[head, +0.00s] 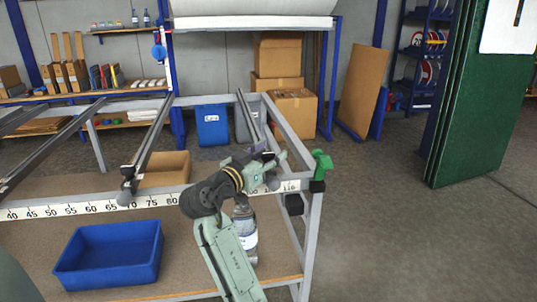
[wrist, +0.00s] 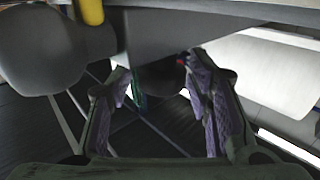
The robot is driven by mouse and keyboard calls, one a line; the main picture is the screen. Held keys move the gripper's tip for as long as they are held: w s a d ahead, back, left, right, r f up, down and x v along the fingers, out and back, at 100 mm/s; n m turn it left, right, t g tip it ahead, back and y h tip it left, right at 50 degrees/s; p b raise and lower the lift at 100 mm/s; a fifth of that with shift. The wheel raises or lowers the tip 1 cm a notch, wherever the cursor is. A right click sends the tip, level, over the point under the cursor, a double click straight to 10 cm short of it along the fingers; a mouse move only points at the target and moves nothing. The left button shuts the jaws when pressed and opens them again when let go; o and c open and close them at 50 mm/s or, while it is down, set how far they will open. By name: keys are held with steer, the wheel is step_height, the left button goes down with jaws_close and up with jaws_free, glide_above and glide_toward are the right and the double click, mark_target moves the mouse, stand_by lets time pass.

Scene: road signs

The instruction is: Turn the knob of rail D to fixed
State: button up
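The rightmost rail (head: 248,115) runs back from the ruler edge of the frame table. No rail letter is readable, so I cannot confirm which is D. My gripper (head: 272,165) is at the front end of this rail and hides most of its knob. In the wrist view my gripper (wrist: 165,105) has its two purple-padded fingers apart. A dark rounded shape (wrist: 160,82), perhaps the knob, lies between and beyond the fingertips; contact cannot be told. The knob's setting is not visible. Another rail (head: 150,145) further left has a dark knob (head: 126,197) at its front end.
A white ruler strip (head: 100,205) runs along the table's front. A blue bin (head: 110,255) and a bottle (head: 245,230) stand on the lower shelf. A green clamp-like part (head: 321,164) is at the right corner. Floor to the right is clear.

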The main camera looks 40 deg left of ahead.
steer(key=shift+s, duration=0.2)
steer(key=s, duration=1.1)
steer(key=shift+s+d, duration=0.35)
